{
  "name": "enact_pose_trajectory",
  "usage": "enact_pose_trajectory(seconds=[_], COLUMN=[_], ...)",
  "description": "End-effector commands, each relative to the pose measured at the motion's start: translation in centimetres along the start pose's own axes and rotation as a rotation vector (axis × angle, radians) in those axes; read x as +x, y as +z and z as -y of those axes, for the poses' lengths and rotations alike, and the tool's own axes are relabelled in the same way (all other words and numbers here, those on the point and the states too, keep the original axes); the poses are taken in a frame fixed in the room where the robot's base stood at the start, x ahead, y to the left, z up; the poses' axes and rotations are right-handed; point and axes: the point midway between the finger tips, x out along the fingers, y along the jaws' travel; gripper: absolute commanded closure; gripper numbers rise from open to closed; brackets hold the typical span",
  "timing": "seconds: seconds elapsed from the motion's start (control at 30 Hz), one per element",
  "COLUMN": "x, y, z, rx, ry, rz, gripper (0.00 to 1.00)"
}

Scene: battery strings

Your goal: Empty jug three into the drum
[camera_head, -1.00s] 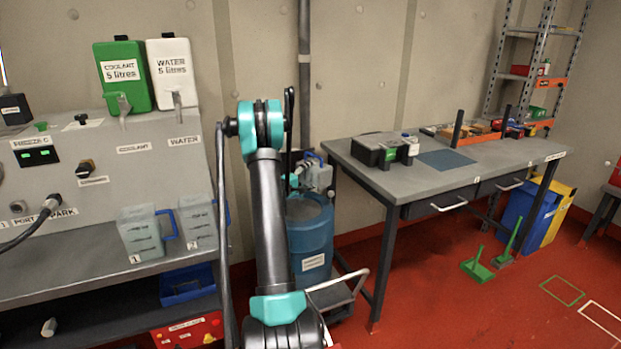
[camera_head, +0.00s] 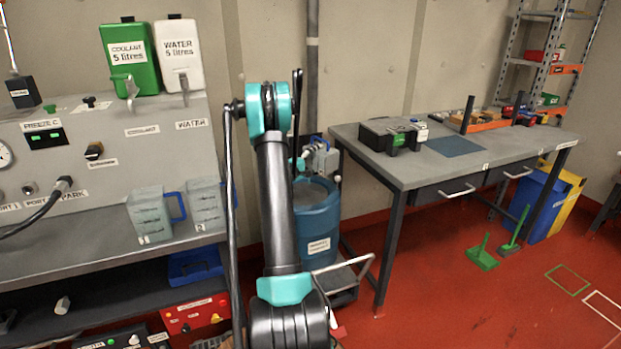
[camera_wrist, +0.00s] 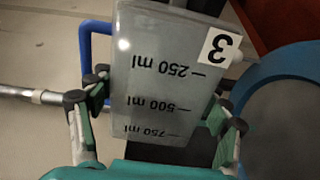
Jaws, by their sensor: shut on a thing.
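Jug three (camera_wrist: 165,85), a clear jug with a "3" label and millilitre marks, fills the middle of the wrist view. It appears upside down there. My gripper (camera_wrist: 158,118) has its fingers on both sides of the jug and is shut on it. The jug's blue handle (camera_wrist: 87,45) is at its left. In the head view my gripper (camera_head: 312,163) is mostly hidden behind my arm.
Jug one (camera_head: 150,215) and another jug (camera_head: 205,203) stand on the grey bench at left. Coolant (camera_head: 130,62) and water (camera_head: 178,55) containers stand above. A workbench (camera_head: 400,172) is right of the drum.

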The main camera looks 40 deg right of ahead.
Motion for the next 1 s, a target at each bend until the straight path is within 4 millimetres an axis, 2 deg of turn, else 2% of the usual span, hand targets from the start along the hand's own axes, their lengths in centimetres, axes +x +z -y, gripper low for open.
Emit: enact_pose_trajectory(seconds=[0.33,1.0], x=[0.0,0.0], y=[-0.64,-0.68], z=[-0.56,-0.59], rx=[-0.096,-0.104], ry=[0.0,0.0], rz=[0.0,0.0], gripper=[0.69,0.69])
